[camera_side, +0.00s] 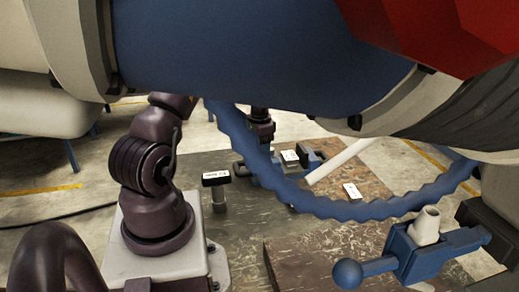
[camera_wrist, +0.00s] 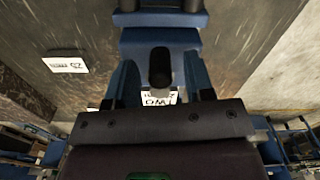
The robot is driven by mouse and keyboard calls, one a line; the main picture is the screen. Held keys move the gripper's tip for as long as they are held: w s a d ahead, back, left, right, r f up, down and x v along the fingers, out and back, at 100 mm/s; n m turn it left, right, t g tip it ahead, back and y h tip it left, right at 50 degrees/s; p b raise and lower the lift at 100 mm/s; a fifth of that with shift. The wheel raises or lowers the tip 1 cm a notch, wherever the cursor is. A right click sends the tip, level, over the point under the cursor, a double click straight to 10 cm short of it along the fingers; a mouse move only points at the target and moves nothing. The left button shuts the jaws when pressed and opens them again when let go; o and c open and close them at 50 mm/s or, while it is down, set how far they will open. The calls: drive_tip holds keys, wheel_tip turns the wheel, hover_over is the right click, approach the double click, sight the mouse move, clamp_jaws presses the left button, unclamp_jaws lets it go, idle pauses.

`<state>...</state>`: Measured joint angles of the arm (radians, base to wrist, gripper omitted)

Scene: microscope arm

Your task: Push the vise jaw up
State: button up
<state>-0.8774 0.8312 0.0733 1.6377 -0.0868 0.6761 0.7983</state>
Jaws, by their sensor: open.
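In the wrist view, the blue vise (camera_wrist: 160,37) lies at the top middle, ahead of my gripper (camera_wrist: 159,68). My gripper is open, its two blue fingers spread on either side. A dark rounded post (camera_wrist: 160,70) shows between the fingers, in front of the blue block. I cannot tell whether any finger touches the vise. In the side view, blue vise parts (camera_side: 309,158) stand on the work surface at the back, partly behind the blue handwheel. My gripper's dark wrist (camera_side: 261,124) is just above them; its fingertips are hidden there.
In the side view, a large blue pipe (camera_side: 240,50) and a wavy blue handwheel (camera_side: 350,208) block much of the foreground. Another blue vise (camera_side: 415,254) with a ball-ended handle stands at front right. A white label (camera_side: 352,190) lies on the brown surface.

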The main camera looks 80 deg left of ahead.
drive_tip(key=shift+f, duration=0.35)
clamp_jaws()
drive_tip(key=shift+w, duration=1.85)
unclamp_jaws()
wheel_tip(320, 180, up, 13)
